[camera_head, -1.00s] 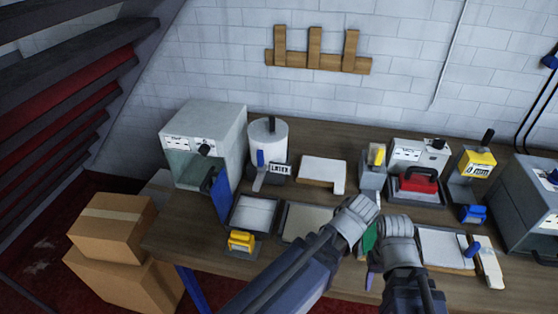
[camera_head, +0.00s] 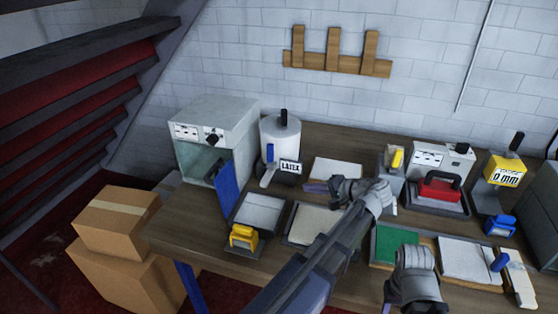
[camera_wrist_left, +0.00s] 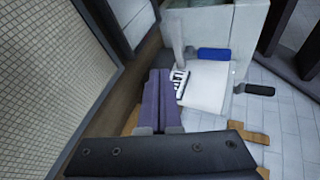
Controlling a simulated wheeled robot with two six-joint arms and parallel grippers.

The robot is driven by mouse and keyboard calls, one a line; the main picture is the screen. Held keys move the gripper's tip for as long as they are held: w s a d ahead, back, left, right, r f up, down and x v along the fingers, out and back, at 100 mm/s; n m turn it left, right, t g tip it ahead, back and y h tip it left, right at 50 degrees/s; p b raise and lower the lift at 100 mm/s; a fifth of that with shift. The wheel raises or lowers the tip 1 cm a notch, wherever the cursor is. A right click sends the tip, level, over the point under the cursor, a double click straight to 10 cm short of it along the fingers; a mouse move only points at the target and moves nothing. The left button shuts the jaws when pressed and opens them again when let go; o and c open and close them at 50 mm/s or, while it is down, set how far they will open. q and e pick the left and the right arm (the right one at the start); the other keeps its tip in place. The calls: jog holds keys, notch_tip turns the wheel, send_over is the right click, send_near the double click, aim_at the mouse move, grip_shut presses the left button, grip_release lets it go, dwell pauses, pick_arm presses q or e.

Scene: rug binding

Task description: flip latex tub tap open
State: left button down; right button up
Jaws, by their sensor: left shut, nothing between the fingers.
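The latex tub (camera_head: 280,138) is a white cylinder with a black lid knob and a LATEX label (camera_head: 290,167), standing at the back left of the bench. Its blue tap handle (camera_head: 270,153) points up above a grey spout (camera_head: 268,178). The tub (camera_wrist_left: 208,88), blue handle (camera_wrist_left: 213,54) and spout (camera_wrist_left: 178,38) also show, turned sideways, in the left wrist view. My left gripper (camera_head: 312,187) is right of the tub, pointing left, apart from the tap. Its purple fingers (camera_wrist_left: 161,75) are shut and empty. My right gripper (camera_head: 390,296) is low at front; its fingertips are unclear.
A grey cabinet with an open blue door (camera_head: 227,188) stands left of the tub. A white pad (camera_head: 338,170) lies beside my left gripper. Trays and a yellow-handled block (camera_head: 243,238) are in front. A red-handled press (camera_head: 440,188) stands right.

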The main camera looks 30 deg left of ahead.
aim_at(270, 156)
pick_arm(q)
jog(key=w+a+r+y+b, duration=0.3)
jog(key=w+a+r+y, duration=0.1)
jog(key=w+a+y, duration=0.1)
jog(key=shift+w+a+r+n, duration=0.3)
jog(key=shift+w+a+r, duration=0.1)
jog(key=shift+w, duration=0.1)
pick_arm(e)
notch_tip(270, 156, down, 5)
jog(key=shift+r, duration=0.1)
pick_arm(q)
jog(key=shift+a, duration=0.1)
jog(key=w+a, duration=0.1)
jog(key=a, duration=0.8)
jog(key=shift+a, duration=0.35)
